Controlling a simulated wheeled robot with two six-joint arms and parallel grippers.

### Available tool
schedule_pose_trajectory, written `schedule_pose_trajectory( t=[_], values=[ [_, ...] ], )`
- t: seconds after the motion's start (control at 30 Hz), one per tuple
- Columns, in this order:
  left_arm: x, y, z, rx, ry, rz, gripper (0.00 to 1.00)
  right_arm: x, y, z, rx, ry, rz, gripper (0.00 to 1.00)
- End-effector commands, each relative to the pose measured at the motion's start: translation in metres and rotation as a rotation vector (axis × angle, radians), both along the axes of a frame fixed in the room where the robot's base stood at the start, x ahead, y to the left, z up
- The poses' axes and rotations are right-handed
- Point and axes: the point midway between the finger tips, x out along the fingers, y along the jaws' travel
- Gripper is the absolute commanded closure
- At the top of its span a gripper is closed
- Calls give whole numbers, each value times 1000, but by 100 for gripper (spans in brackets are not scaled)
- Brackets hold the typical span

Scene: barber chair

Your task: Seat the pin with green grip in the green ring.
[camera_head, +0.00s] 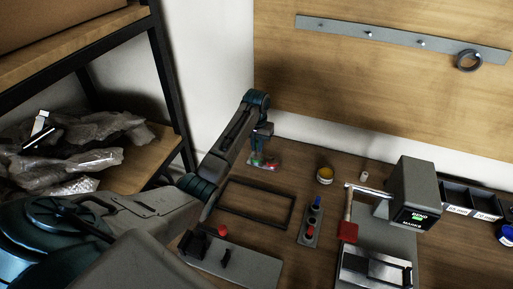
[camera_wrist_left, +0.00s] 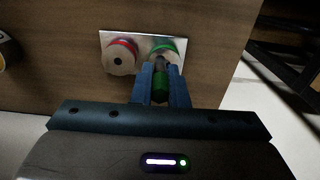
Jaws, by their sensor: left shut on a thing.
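My left gripper (camera_head: 261,147) is shut on the pin with green grip, whose green handle (camera_wrist_left: 160,86) shows between the two fingers in the left wrist view. The pin's tip end points at the green ring (camera_wrist_left: 163,46) on a light metal plate (camera_wrist_left: 140,36). The fingers are close in front of that ring; whether the pin tip is inside its hole is hidden. A red ring (camera_wrist_left: 122,45) around a round socket with a dark hole sits to the left on the same plate. In the head view the plate lies on the bench under my left gripper. My right gripper is not in view.
A black frame (camera_head: 226,214) lies on the bench near my left arm. A shelf (camera_head: 150,160) is at left.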

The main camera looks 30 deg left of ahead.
Motion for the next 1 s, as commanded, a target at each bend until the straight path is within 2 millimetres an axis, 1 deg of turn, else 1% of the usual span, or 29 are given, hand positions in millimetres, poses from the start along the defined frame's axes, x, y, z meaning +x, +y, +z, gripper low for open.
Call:
schedule_pose_trajectory(
  t=[0.1, 0.27, 0.4, 0.53, 0.87, 0.9, 1.0],
  values=[
    [10, 8, 0, -1, 0, 0, 100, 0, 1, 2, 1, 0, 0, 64],
    [13, 11, -5, 0, 2, 0, 100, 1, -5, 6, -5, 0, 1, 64],
    [12, 11, -23, -1, 3, -1, 100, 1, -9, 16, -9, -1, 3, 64],
    [13, 11, -35, 1, 0, -1, 100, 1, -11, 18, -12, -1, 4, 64],
    [12, 11, -40, 1, 0, -1, 100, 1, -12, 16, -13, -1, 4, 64],
    [12, 11, -40, 1, 0, -1, 83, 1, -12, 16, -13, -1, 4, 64],
    [12, 11, -40, 1, 0, -1, 65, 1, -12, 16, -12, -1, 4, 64]
  ],
)
